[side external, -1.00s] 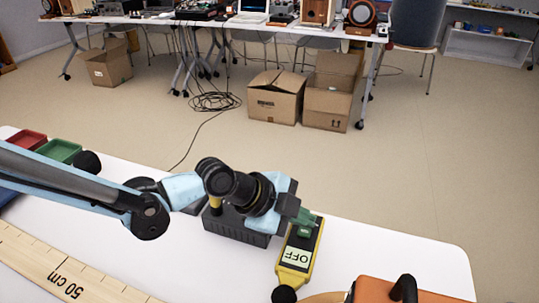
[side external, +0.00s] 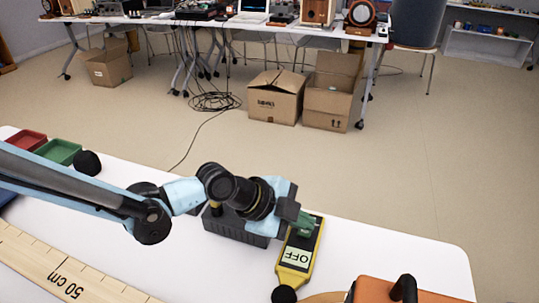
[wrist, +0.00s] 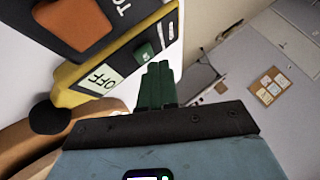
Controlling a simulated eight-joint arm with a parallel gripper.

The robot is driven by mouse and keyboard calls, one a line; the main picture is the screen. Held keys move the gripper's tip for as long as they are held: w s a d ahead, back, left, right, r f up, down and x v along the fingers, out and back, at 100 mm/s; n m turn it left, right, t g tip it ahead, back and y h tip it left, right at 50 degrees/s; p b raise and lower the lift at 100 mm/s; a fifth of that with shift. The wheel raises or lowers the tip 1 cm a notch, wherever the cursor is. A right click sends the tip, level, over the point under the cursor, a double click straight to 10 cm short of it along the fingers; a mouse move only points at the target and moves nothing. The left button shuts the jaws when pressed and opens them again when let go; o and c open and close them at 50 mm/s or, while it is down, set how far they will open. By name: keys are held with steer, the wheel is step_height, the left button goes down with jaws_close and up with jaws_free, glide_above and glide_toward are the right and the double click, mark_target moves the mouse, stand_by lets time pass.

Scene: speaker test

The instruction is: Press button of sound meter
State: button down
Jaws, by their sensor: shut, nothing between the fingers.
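The sound meter is a yellow handheld with a dark face and a black foam ball at its near end. It lies on the white table in the side view (side external: 287,278), and its display reads OFF. The wrist view shows the meter (wrist: 68,95) at left with the OFF display and a green button (wrist: 144,52). My gripper (side external: 307,228) is over the far part of the meter, covering some of its face. Its green fingers are together and empty in the wrist view (wrist: 158,66), beside the button. I cannot tell whether they touch it.
A dark grey box (side external: 235,228) stands left of the meter. An orange case (side external: 375,291) with a black handle is at the near right. A wooden ruler (side external: 70,275) lies at the near left. Red (side external: 25,141) and green (side external: 60,151) trays sit farther back. The table's right part is clear.

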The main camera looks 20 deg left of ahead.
mark_target(300, 233)
steer(key=shift+f, duration=0.45)
stand_by(0.5)
steer(key=shift+r, duration=0.95)
steer(key=shift+r, duration=3)
